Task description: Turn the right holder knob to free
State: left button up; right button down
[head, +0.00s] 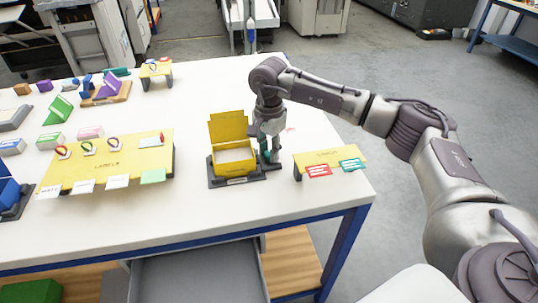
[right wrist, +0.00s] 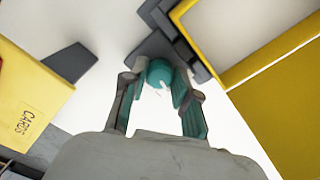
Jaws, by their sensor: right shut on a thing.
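The holder is a yellow box (head: 232,167) with its lid (head: 228,127) raised, on a dark base (head: 238,183) near the table's front edge. White content shows inside. Its round teal knob (right wrist: 159,72) sits on a dark mount at the box's side in the right wrist view, with a pale mark on its face. My right gripper (head: 267,153) reaches down at the right side of the box. In the right wrist view its teal-padded fingertips (right wrist: 160,78) are closed around the knob. The knob is mostly hidden by the fingers in the head view. My left gripper is out of view.
A yellow stand (head: 332,157) with red and teal tags is right of the holder. A larger yellow stand (head: 108,160) with looped tags and cards is at the left. Several coloured blocks and holders lie further left. White table (head: 200,218) in front is clear.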

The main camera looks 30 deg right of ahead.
jog(key=shift+r+n+b, duration=0.1)
jog(key=shift+n+b, duration=0.45)
jog(key=shift+n, duration=0.65)
jog(key=c, duration=0.9)
grip_release()
jog(key=shift+r, duration=0.1)
notch_tip(320, 180, up, 12)
jog(key=shift+f, duration=0.1)
jog(key=shift+f, duration=0.1)
